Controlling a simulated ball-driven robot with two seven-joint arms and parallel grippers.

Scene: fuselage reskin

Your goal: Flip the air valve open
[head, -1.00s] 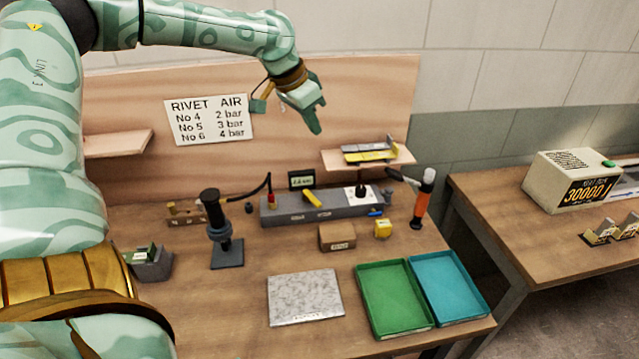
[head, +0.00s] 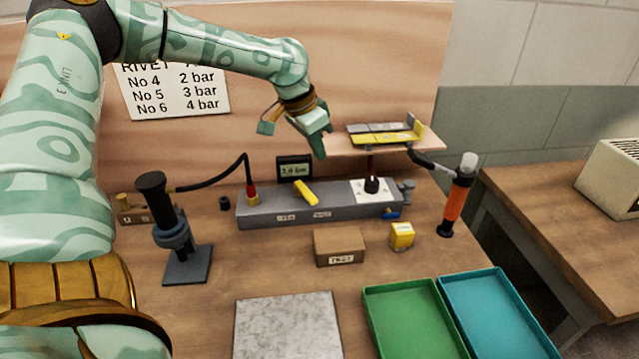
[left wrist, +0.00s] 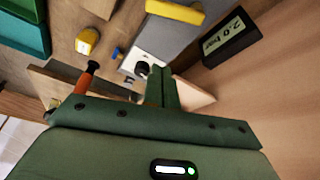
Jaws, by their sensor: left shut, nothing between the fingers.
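The air valve's yellow lever (head: 306,193) lies slanted on top of a long grey unit (head: 272,212) on the bench. The lever also shows at the top edge of the left wrist view (left wrist: 175,11). My left gripper (head: 320,146) is shut and empty, pointing down above and behind the unit, apart from the lever. Its closed fingers also show in the left wrist view (left wrist: 160,82). A small black display (head: 294,169) behind the unit reads about 2.0 bar in the left wrist view (left wrist: 230,33). My right gripper is not in view.
A shelf (head: 345,147) with yellow and grey parts is close beside the gripper. A black knob (head: 372,185), hose, orange tool (head: 455,205), black stand (head: 187,264), brown box (head: 339,247) and yellow block (head: 402,235) surround the unit. Green (head: 368,312) and blue (head: 548,340) trays stand in front.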

